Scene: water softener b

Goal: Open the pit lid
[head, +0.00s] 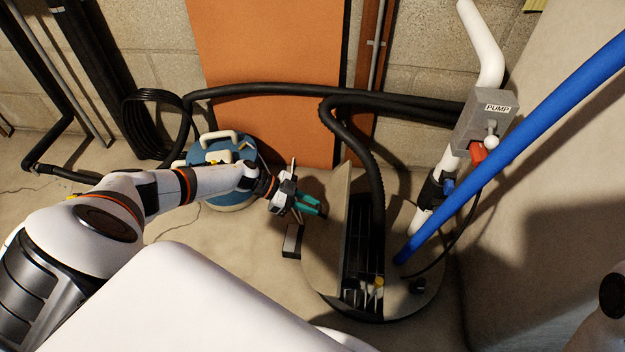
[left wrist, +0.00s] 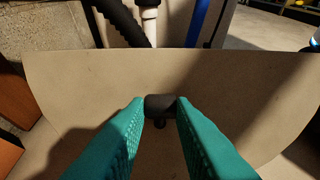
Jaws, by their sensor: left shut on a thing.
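The pit lid is round and beige, in two parts. Its left flap (head: 322,245) stands tilted up, with a dark gap (head: 362,235) beside its straight edge. The other part (head: 410,300) lies flat around the pipes. In the left wrist view the flap (left wrist: 85,85) fills the middle, its straight edge at the top. A dark knob (left wrist: 160,104) on it sits between the teal fingertips. My left gripper (head: 318,205) is shut on this knob, at the left side of the flap. In the head view the knob cannot be made out. My right gripper is not in view.
Black hoses (head: 375,190) run into the pit. A white pipe (head: 425,215), a blue pipe (head: 520,140) and a grey pump box (head: 485,122) stand to the right. A blue-and-white canister (head: 222,150) is behind my left arm. A small grey block (head: 292,240) lies left of the lid.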

